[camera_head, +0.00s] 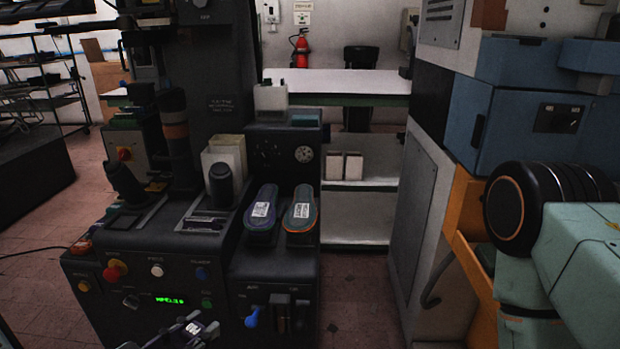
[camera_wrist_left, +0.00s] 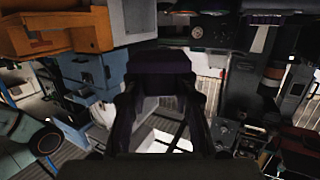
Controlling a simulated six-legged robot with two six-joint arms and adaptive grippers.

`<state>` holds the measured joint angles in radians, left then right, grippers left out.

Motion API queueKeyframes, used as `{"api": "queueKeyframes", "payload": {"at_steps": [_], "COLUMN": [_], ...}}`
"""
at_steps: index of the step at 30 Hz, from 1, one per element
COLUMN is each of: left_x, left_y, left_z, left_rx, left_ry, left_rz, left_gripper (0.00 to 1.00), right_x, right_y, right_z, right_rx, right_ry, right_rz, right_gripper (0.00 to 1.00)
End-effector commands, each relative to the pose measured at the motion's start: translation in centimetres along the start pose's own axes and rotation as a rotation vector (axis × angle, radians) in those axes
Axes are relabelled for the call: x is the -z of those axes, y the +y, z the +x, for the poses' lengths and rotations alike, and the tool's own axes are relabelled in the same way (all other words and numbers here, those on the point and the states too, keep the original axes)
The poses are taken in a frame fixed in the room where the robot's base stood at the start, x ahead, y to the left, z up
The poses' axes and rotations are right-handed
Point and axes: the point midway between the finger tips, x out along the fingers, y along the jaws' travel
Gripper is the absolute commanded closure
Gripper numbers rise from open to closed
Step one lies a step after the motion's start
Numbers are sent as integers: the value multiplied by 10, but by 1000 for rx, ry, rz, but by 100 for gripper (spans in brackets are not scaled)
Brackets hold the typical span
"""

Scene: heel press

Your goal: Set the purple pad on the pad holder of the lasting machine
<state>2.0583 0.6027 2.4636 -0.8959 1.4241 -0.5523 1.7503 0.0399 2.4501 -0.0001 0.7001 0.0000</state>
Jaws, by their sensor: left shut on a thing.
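My left gripper (camera_head: 188,332) shows at the bottom edge of the head view, in front of the dark lasting machine (camera_head: 150,262). In the left wrist view its fingers (camera_wrist_left: 165,100) are shut on a dark purple block, which looks like the purple pad (camera_wrist_left: 162,63). In the head view the held pad is hard to make out. I cannot tell for sure which part of the machine is the pad holder; dark rounded posts (camera_head: 221,185) stand on its top. My right gripper is not in view.
A purple-edged sole-shaped piece (camera_head: 261,208) and an orange-edged one (camera_head: 300,210) lie side by side on the machine. Buttons and a green display (camera_head: 169,300) are on its front. A white-topped table (camera_head: 335,82) stands behind. A blue cabinet (camera_head: 520,120) stands right.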

Motion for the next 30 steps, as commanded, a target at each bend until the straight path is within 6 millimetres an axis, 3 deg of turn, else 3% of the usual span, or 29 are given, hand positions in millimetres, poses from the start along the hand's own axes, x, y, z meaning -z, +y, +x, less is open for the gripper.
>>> {"api": "queueKeyframes", "payload": {"at_steps": [4, 20, 30], "left_x": [8, 6, -38], "left_y": [-5, -5, 8], "left_z": [1, 1, 0], "left_rx": [13, 12, -13], "left_ry": [-1, -3, -7], "left_rz": [-3, -3, 1], "left_gripper": [100, 100, 100], "right_x": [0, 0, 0], "right_y": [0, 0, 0], "right_z": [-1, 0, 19], "right_rx": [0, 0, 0], "right_ry": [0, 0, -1], "right_rz": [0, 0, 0], "right_gripper": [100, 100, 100]}}
